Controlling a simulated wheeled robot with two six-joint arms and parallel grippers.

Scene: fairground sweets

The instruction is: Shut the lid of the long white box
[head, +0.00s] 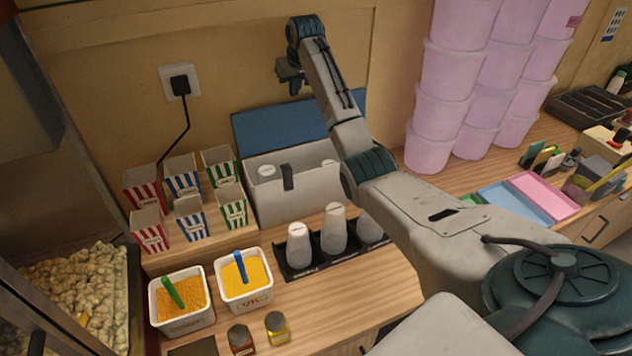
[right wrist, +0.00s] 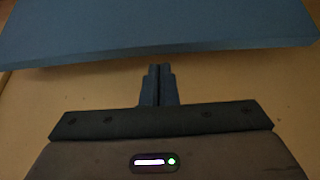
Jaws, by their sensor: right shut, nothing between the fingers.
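The long white box (head: 300,196) stands on the counter against the back wall, with white-capped items inside. Its blue lid (head: 282,124) is open and stands raised at the box's back edge. A dark latch (head: 287,177) is on the box's front. My right arm reaches over the box from the right and hides its right end and part of the lid. My right gripper (head: 292,82) is shut and empty, above the lid and close to the wall. In the right wrist view the shut fingers (right wrist: 158,76) show just below the lid's edge (right wrist: 150,48), seemingly apart from it. My left gripper is out of view.
Striped cartons (head: 184,179) stand left of the box. A dark rack with white bottles (head: 335,232) is in front of it. Two tubs of yellow and orange powder (head: 243,280) stand at the front left. Stacked pink buckets (head: 441,95) rise to the right. A plug with cord (head: 180,85) is on the wall.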

